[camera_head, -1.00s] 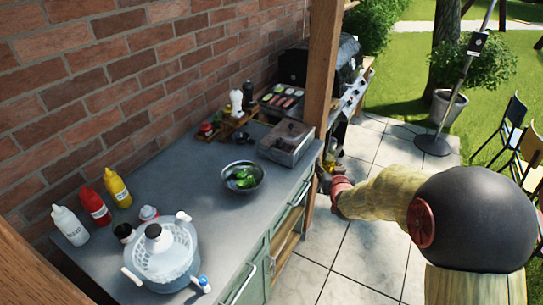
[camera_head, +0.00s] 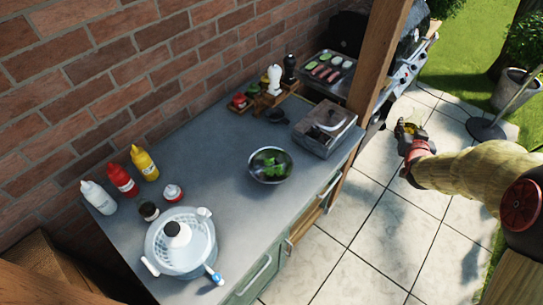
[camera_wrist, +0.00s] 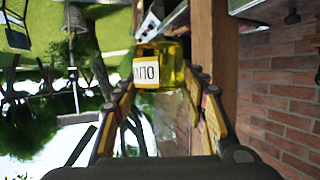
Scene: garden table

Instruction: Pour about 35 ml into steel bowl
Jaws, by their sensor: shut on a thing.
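The steel bowl (camera_head: 268,180) stands on the grey counter and holds green leaves. My gripper (camera_head: 407,129) is out over the paved floor, to the right of the counter and well apart from the bowl. In the wrist view, my gripper (camera_wrist: 160,88) is shut on a clear bottle of yellow liquid (camera_wrist: 172,72) with a white label, between its two fingers. The bottle's top and its liquid level are hard to make out. In the head view the bottle is small and mostly hidden by the gripper.
A metal box (camera_head: 325,140) stands behind the bowl's right, near a wooden post (camera_head: 386,60). A salad spinner (camera_head: 180,243), sauce bottles (camera_head: 122,180) and a small jar (camera_head: 148,211) stand at left. Pepper mills (camera_head: 275,78) and a grill are at the back. Counter around the bowl is clear.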

